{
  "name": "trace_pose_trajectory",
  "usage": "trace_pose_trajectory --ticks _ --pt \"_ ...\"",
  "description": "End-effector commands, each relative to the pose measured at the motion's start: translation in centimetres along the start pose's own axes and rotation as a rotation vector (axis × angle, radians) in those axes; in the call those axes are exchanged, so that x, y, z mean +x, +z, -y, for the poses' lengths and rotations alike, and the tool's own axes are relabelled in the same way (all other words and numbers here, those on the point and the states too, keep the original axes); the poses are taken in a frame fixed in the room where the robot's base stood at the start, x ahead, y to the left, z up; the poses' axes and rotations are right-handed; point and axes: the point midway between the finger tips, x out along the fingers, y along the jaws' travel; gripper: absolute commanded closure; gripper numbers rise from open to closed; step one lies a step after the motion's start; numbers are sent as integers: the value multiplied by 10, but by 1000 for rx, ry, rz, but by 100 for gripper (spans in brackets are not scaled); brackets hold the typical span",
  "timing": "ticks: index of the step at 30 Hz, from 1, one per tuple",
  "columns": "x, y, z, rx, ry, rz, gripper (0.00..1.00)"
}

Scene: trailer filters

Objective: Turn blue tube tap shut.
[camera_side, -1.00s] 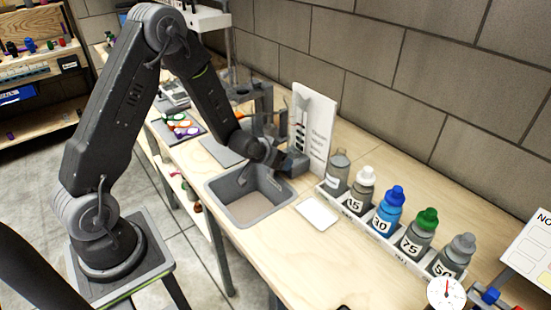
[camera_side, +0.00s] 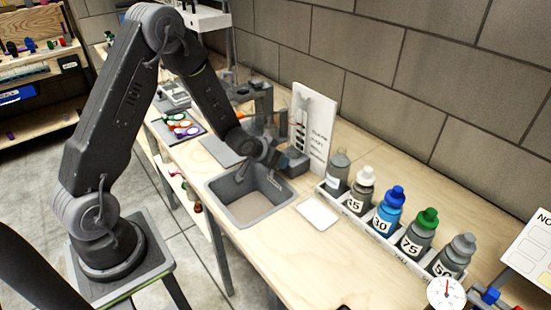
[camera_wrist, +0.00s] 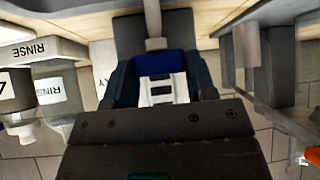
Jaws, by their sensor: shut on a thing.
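A blue tap part (camera_wrist: 165,64) sits below a grey tube (camera_wrist: 153,18) in the wrist view. My gripper (camera_wrist: 161,76) has one dark finger on each side of this blue part and is shut on it. A pale slotted piece (camera_wrist: 160,92) shows just under the blue part, between the fingers. In the side view my gripper (camera_side: 288,158) is low at the back right of the grey sink (camera_side: 268,212). There the wrist hides the tap, and its turn angle cannot be told.
A white sign (camera_side: 317,128) stands close behind my gripper. A rack (camera_side: 408,257) of several bottles runs along the wall to the right. The Rinse bottle (camera_wrist: 53,92) is close on the left in the wrist view. A white pad (camera_side: 317,213) lies before the rack.

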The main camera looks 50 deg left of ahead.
Motion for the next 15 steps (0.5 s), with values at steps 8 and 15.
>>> trace_pose_trajectory --ticks 8,15 --pt "0 -2 -1 85 86 -7 73" --pt "0 -2 0 120 118 -6 73"
